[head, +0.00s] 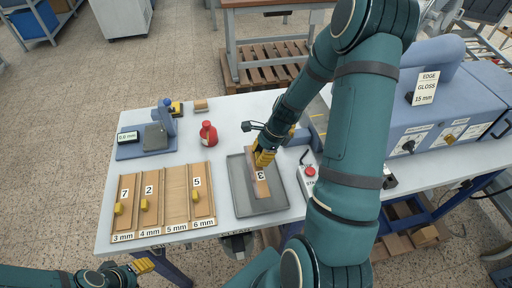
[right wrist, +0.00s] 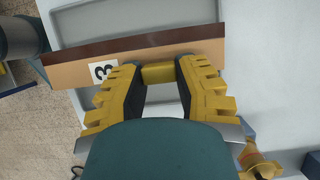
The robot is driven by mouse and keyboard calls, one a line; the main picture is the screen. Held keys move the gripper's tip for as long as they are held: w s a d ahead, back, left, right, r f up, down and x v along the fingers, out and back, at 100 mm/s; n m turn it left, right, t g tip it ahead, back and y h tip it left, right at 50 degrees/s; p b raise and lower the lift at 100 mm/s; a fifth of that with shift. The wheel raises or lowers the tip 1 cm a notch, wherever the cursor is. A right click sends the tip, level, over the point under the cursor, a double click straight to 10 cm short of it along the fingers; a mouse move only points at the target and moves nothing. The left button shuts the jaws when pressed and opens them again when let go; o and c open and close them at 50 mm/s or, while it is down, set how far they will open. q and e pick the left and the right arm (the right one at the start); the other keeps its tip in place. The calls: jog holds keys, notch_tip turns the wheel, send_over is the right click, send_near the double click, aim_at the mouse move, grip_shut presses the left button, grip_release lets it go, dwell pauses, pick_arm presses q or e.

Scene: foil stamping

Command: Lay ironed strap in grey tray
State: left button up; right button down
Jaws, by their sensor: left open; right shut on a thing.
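The tan strap (head: 261,187) with a label "3" is at the grey tray (head: 241,202) in the head view, lying lengthwise over the tray's middle. My right gripper (head: 263,157) is shut on the strap near its far end. In the right wrist view the strap (right wrist: 200,52) runs across between the yellow fingers of the gripper (right wrist: 158,75), with the tray (right wrist: 75,22) behind it. I cannot tell whether the strap touches the tray floor. My left gripper (head: 143,266) is open and empty at the lower left, off the table's front edge.
A wooden sorter (head: 176,192) with several lanes marked 3 to 6 mm holds yellow-tabbed pieces at left. A red bottle (head: 208,134) and a blue gauge (head: 147,142) stand behind. A start-button box (head: 309,176) is right of the tray, beside the blue machine (head: 440,105).

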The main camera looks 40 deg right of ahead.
dwell(0.4)
jog(key=shift+f+b, duration=2.45)
jog(key=shift+f, duration=0.65)
jog(key=shift+f, duration=0.1)
jog(key=c, duration=0.7)
grip_release()
jog(key=v, duration=1.2)
jog(key=shift+s+d, duration=0.1)
